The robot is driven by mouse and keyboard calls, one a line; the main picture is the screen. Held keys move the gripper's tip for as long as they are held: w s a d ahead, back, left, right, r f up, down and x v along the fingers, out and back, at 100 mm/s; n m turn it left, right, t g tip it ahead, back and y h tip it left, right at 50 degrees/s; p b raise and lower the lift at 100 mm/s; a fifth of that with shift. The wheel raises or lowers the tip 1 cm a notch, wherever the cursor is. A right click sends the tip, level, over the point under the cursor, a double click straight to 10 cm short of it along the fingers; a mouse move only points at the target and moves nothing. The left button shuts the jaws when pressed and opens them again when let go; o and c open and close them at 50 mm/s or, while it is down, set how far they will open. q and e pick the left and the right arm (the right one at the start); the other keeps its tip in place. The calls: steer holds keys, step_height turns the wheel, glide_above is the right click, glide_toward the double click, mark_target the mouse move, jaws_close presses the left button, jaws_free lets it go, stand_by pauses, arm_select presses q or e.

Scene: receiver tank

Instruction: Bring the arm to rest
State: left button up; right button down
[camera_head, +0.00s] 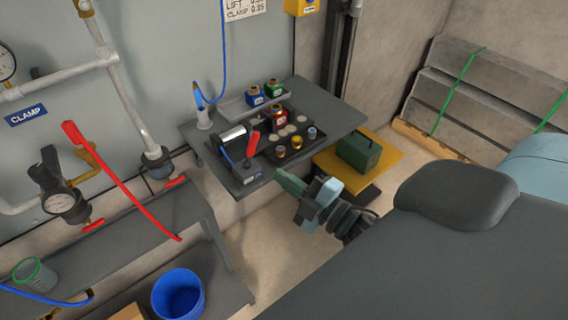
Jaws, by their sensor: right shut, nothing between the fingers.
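My right gripper (284,178) shows near the middle of the view, with green fingers, a pale blue body and a dark ribbed wrist behind it. Its fingers are shut and empty. They point left towards the front edge of a dark grey table (347,115). I cannot tell the exact gap. My left gripper is not in view.
On the table are a black tray (313,146) of small jars, a grey tray (236,107) and a red-levered device (241,173). A green case (359,149) sits on a yellow platform (385,167).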

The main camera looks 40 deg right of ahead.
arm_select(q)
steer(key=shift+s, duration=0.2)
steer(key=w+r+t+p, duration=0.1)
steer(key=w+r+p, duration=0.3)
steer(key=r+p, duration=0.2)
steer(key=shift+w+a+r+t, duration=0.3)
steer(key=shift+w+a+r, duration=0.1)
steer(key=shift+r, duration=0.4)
arm_select(e)
steer(key=s+a+f+m+g+h, duration=0.1)
steer(key=s+a+f+m+g, duration=0.1)
steer(key=s+f, duration=0.5)
steer(key=s+a+f+m+g, duration=0.2)
steer(key=s+f+m+g, duration=0.2)
steer(key=s+f+m, duration=0.3)
steer(key=s+a+f+m+g+h, duration=0.1)
steer(key=s+a+f+m+g, duration=0.1)
steer(key=s+f, duration=0.5)
steer(key=s+m+g, duration=0.1)
steer(key=s+m, duration=0.1)
steer(key=s, duration=0.1)
steer(key=shift+s+f+g+h, duration=0.25)
steer(key=shift+s+g+h, duration=0.05)
steer(key=shift+s+g, duration=0.1)
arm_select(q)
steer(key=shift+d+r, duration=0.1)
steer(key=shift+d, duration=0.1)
